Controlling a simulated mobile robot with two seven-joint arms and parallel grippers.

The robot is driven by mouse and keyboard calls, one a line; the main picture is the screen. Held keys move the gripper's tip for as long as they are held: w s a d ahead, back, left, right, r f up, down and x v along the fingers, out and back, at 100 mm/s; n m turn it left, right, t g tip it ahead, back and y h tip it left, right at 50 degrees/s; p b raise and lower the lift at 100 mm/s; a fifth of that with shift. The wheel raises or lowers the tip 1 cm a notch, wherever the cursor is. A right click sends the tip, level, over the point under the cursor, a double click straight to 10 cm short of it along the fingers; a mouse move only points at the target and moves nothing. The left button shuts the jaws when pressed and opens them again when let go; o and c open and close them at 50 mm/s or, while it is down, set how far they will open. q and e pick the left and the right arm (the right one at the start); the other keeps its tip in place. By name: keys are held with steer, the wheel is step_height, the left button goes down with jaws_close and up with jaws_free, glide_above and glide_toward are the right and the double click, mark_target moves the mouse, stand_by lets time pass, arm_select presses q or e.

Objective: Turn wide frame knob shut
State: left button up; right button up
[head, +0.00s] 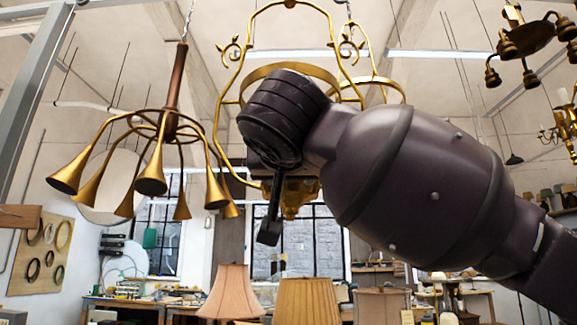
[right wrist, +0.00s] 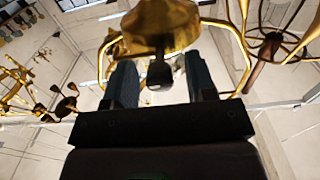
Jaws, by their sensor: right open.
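The wide gold frame (head: 224,90) hangs in the middle of the head view, with scrolls at its sides and a gold cup (head: 300,197) at its lower end. My right arm and wrist cover much of it. In the right wrist view the frame's gold body (right wrist: 160,22) is close above my right gripper (right wrist: 162,82). A small dark knob (right wrist: 159,72) juts from that body, between the two spread fingers with a gap on each side. My right gripper is open; in the head view its dark finger (head: 270,225) points down beside the gold cup. My left gripper is out of view.
A brass lamp with several horn-shaped arms (head: 150,178) hangs to the left. A second gold frame (head: 392,86) hangs behind my wrist. A dark chandelier (head: 525,38) hangs at upper right. Fabric lampshades (head: 230,292) stand below, before workbenches.

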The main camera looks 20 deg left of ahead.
steer(key=shift+c, duration=0.2)
steer(key=c, duration=0.9)
